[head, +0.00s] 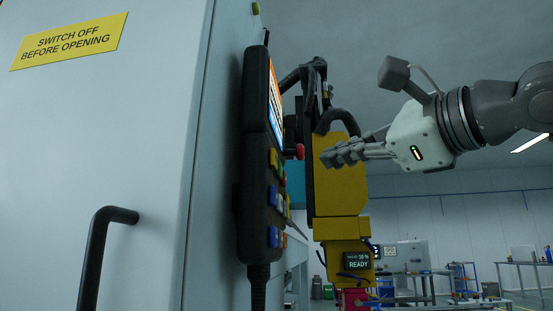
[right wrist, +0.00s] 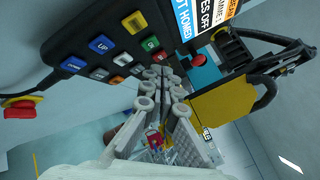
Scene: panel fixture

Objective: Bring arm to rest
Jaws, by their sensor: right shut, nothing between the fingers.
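My right gripper (head: 330,156) comes in from the right in the head view, its grey fingers closed together and empty, pointing left. It also shows in the right wrist view (right wrist: 160,76), fingers pressed together. A black hand-held control panel (head: 256,190) with coloured buttons, a lit screen and a red knob hangs upright on the cabinet side. In the head view the fingertips are a little right of it, with a gap in the picture. In the right wrist view the panel (right wrist: 85,68) lies just beyond the fingertips; contact cannot be told. My left gripper is not in view.
A pale cabinet (head: 110,140) with a black handle (head: 98,245) and a yellow warning sign (head: 68,42) fills the left. A yellow machine (head: 340,190) with black hoses and a small READY display (head: 357,261) stands behind my gripper. Workbenches (head: 520,264) stand far back right.

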